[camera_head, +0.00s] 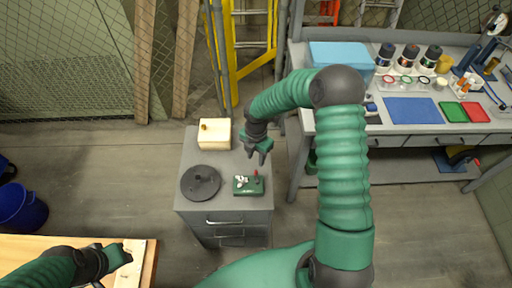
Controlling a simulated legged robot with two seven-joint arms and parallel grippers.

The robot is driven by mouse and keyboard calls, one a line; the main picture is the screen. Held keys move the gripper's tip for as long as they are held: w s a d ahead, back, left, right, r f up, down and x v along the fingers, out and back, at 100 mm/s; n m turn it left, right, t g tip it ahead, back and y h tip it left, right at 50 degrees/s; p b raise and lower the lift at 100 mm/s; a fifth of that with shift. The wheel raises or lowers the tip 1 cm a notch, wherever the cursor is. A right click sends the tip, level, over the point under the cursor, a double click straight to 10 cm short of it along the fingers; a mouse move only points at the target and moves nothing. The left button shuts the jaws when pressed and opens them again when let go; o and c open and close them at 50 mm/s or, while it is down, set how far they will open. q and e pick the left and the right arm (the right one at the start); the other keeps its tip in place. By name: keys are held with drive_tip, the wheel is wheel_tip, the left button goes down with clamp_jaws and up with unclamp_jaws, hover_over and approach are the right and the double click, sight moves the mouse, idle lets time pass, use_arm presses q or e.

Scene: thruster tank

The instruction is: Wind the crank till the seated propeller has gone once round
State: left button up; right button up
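A small green unit (242,189) sits at the front right of the grey cabinet top.
A dark round disc (200,182) lies left of the green unit. A cream block (214,134) with a small brass-coloured piece stands behind it. The grey cabinet (224,215) has drawers in front. A workbench (461,142) with bottles and coloured mats stands at the right.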

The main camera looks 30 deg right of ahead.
wheel_tip(320, 180, up, 7)
idle(0.5)
drive_tip(key=s+a+r+m+t, duration=0.1)
drive_tip(key=s+a+m, duration=0.4)
drive_tip(key=m, duration=0.6)
drive_tip(key=s+a+r+m+t, duration=0.1)
drive_tip(key=s+a+r+m, duration=0.3)
drive_tip(key=s+m, duration=0.5)
drive_tip(key=shift+a+r+m+t, duration=0.25)
drive_tip(key=shift+a+m, duration=0.2)
drive_tip(key=shift+m, duration=0.55)
drive_tip(key=shift+s+a, duration=0.1)
drive_tip(key=shift+s, duration=0.05)
drive_tip(key=shift+a, duration=0.3)
